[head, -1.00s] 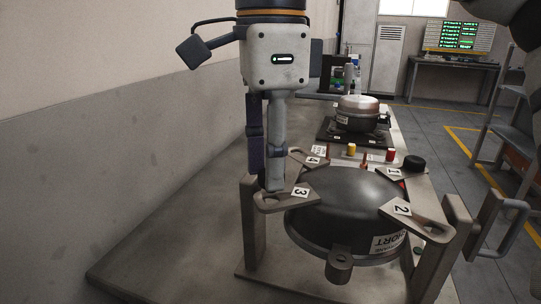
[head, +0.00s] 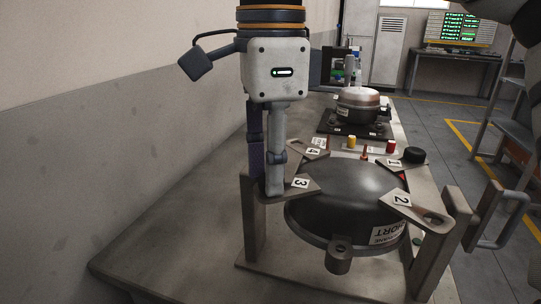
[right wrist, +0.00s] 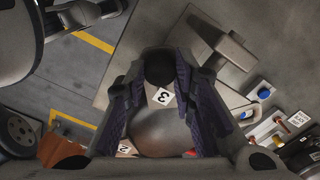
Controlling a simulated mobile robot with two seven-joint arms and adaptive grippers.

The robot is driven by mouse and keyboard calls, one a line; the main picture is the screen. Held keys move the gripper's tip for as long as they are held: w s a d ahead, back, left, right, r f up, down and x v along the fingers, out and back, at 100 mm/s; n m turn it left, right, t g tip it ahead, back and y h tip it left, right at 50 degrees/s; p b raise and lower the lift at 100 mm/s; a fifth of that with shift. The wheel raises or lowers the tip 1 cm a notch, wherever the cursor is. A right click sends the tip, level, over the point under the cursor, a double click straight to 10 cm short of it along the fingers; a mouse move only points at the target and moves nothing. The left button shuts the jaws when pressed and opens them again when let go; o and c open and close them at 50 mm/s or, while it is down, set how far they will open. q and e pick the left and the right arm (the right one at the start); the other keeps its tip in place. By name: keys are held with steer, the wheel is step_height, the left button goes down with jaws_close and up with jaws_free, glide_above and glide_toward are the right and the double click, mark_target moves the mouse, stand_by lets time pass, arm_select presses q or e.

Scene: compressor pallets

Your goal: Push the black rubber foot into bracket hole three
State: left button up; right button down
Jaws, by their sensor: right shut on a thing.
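My right gripper (head: 272,188) comes down from above onto the bracket marked 3 (head: 312,183), at the left side of a dark compressor (head: 350,205). In the right wrist view its purple-padded fingers are shut on the black rubber foot (right wrist: 159,67), whose round top shows between the fingertips. The label 3 (right wrist: 162,97) lies just beside the foot. In the head view the fingers hide the foot and hole three, so I cannot tell how deep the foot sits. My left gripper is not in view.
Bracket 2 (head: 412,208) shows an open hole. A round black piece (head: 413,155) is near bracket 1. Upright posts (head: 250,222) stand close to the gripper on the left and at the right (head: 440,255). A second compressor (head: 357,106) sits farther back.

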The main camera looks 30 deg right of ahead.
steer(key=c, duration=1.3)
jaws_free()
steer(key=shift+f, duration=0.1)
step_height(320, 180, up, 12)
steer(key=shift+r, duration=0.1)
